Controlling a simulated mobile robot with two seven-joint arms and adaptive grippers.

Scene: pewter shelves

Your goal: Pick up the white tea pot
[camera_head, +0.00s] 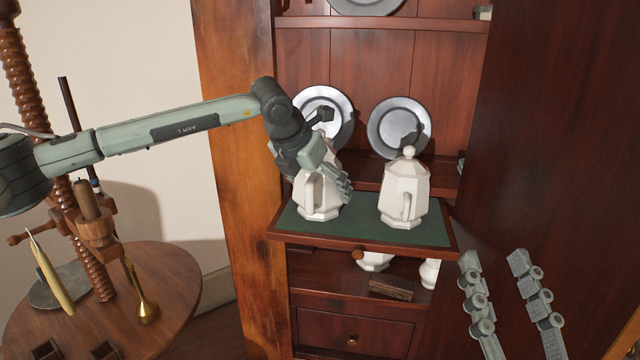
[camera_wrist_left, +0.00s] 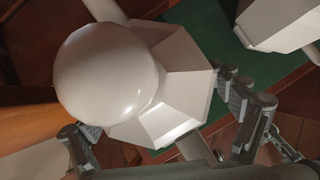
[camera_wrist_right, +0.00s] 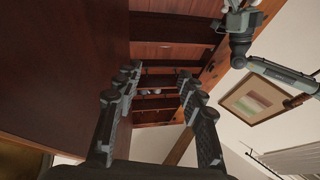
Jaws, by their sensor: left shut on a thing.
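Two white faceted tea pots stand on a green-topped pull-out shelf (camera_head: 360,228) in the head view. My left gripper (camera_head: 332,178) reaches down over the left tea pot (camera_head: 319,203) and hides its top. In the left wrist view this tea pot (camera_wrist_left: 108,75), with its round lid knob close to the camera, sits between the fingers of my left gripper (camera_wrist_left: 168,125), which is shut on it. The right tea pot (camera_head: 404,188) stands upright and apart; part of it shows in the left wrist view (camera_wrist_left: 280,22). My right gripper (camera_head: 512,300) is open and empty at lower right.
Two pewter plates (camera_head: 399,128) (camera_head: 325,112) lean behind the tea pots. More white ware (camera_head: 374,261) and a brown block (camera_head: 391,289) sit on the shelf below. A round wooden table (camera_head: 180,285) stands at left; a dark cabinet door (camera_head: 550,150) rises at right.

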